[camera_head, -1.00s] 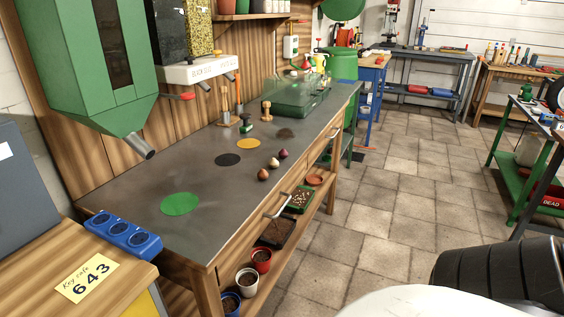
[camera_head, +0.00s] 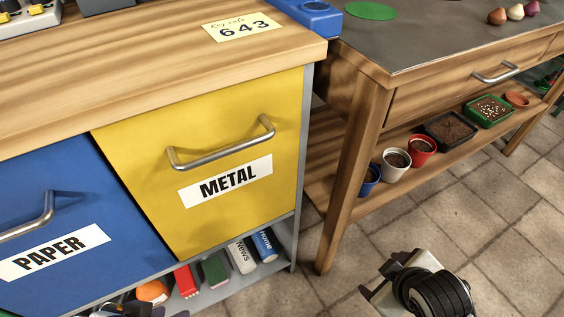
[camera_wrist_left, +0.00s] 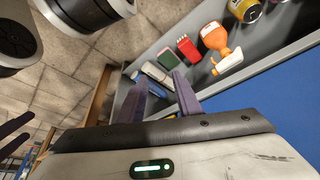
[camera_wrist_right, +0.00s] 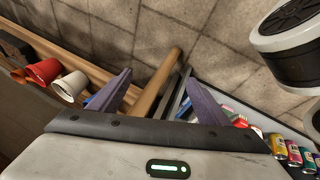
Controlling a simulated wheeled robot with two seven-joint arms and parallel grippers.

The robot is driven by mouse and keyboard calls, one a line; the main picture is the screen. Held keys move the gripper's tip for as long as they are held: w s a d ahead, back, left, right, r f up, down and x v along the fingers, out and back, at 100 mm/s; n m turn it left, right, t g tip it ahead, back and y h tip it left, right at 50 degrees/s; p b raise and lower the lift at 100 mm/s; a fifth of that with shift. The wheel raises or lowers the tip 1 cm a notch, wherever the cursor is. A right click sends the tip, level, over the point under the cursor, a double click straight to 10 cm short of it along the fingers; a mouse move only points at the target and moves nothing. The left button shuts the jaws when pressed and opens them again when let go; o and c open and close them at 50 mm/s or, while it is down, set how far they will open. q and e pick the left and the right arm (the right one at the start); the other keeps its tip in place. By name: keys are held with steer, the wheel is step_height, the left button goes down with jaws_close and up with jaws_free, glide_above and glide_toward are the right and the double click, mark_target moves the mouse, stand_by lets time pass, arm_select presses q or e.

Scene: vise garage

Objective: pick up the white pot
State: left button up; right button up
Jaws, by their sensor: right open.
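The white pot (camera_head: 396,163) holds dark soil and stands on the low wooden shelf under the workbench, between a blue pot (camera_head: 370,178) and a red pot (camera_head: 422,150). In the right wrist view the white pot (camera_wrist_right: 70,86) is left of my right gripper (camera_wrist_right: 158,92), apart from it. That gripper is open and empty. The head view does not show either gripper's fingers.
A cabinet with a yellow METAL drawer (camera_head: 209,151) and a blue PAPER drawer (camera_head: 60,235) stands left of the bench. A bench leg (camera_head: 352,185) stands just left of the pots. Seed trays (camera_head: 450,129) lie farther along the shelf. The tiled floor (camera_head: 480,220) in front is clear.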

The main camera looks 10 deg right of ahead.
steer(key=w+d+n+t+h, duration=0.2)
steer(key=w+d+n, duration=0.1)
steer(key=w+n, duration=0.35)
steer(key=w+d+n+t+h, duration=0.1)
steer(key=w+d+n, duration=0.35)
steer(key=w, duration=0.25)
steer(key=n+t+b, duration=0.2)
steer(key=n+t, duration=0.2)
steer(key=n, duration=1)
glide_toward(395, 153)
steer(key=shift+h, duration=0.4)
steer(key=b+x, duration=0.1)
steer(key=x, duration=0.1)
steer(key=b+x, duration=0.2)
steer(key=shift+w+a+f+b, duration=0.15)
steer(key=shift+f+b, duration=0.15)
steer(key=shift+f, duration=0.2)
steer(key=shift+w, duration=0.4)
steer(key=c, duration=0.8)
arm_select(q)
steer(key=w+d+r+t+h, duration=0.2)
steer(key=d+h, duration=0.1)
steer(key=d, duration=0.3)
steer(key=w+d+r+t+h, duration=0.2)
steer(key=w+d+h, duration=0.1)
steer(key=d, duration=0.3)
steer(key=shift+w+d+m, duration=0.3)
steer(key=shift+w+d, duration=0.05)
steer(key=shift+d, duration=0.05)
